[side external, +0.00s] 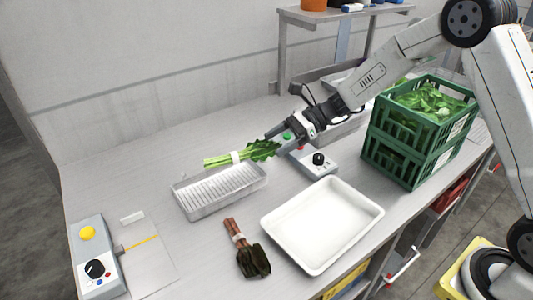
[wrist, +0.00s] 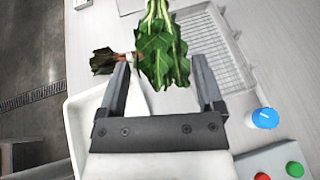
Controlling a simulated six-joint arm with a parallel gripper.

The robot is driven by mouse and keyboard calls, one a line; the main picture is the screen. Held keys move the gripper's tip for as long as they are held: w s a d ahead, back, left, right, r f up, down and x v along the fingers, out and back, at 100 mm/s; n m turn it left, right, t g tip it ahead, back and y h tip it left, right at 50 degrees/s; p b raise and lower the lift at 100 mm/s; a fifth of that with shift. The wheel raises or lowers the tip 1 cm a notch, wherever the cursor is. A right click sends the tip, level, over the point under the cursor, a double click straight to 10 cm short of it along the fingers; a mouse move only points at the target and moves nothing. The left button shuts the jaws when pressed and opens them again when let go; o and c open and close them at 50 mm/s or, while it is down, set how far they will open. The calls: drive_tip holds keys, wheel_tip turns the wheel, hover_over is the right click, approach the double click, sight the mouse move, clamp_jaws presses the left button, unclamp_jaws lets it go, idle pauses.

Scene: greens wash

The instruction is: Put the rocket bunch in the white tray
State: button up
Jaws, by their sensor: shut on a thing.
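The rocket bunch (side external: 238,157) has long pale green stalks, a white band and darker leaves. My gripper (side external: 274,139) is shut on its leafy end, with the stalks pointing left in the side view. The bunch appears held above the back of the ribbed draining tray. In the wrist view the leaves (wrist: 165,55) lie between the two fingers of my gripper (wrist: 160,64). The white tray (side external: 322,225) is empty and lies to the front right of the bunch. Part of it shows at the left of the wrist view (wrist: 84,128), behind my gripper.
A dark-leaved bunch with reddish stalks (side external: 240,248) lies between the draining tray (side external: 205,205) and the white tray. Green crates of leaves (side external: 410,150) stand at right. A control box (side external: 312,163) sits behind the white tray.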

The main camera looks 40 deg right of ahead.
drive_tip(key=shift+s+a+f+n+g, duration=0.1)
drive_tip(key=shift+s+f+n+g, duration=0.3)
drive_tip(key=shift+f+n+g, duration=0.35)
drive_tip(key=shift+s+a+f+n+g, duration=0.1)
drive_tip(key=shift+s+f+n+g, duration=0.25)
drive_tip(key=shift+f+n+g, duration=0.35)
drive_tip(key=shift+w+f, duration=0.1)
drive_tip(key=shift+f, duration=0.05)
drive_tip(key=w+a+f, duration=0.2)
drive_tip(key=w+f, duration=0.2)
drive_tip(key=w, duration=0.5)
hover_over(246, 177)
drive_tip(key=shift+s+f, duration=0.2)
drive_tip(key=shift+f, duration=1)
drive_tip(key=shift+s+f, duration=0.2)
drive_tip(key=shift+f, duration=0.95)
drive_tip(key=shift+w+f, duration=0.1)
drive_tip(key=shift+w+a+f, duration=0.1)
drive_tip(key=shift+w+f, duration=0.3)
drive_tip(key=shift+f, duration=1.4)
drive_tip(key=shift+f, duration=0.15)
drive_tip(key=o, duration=1.1)
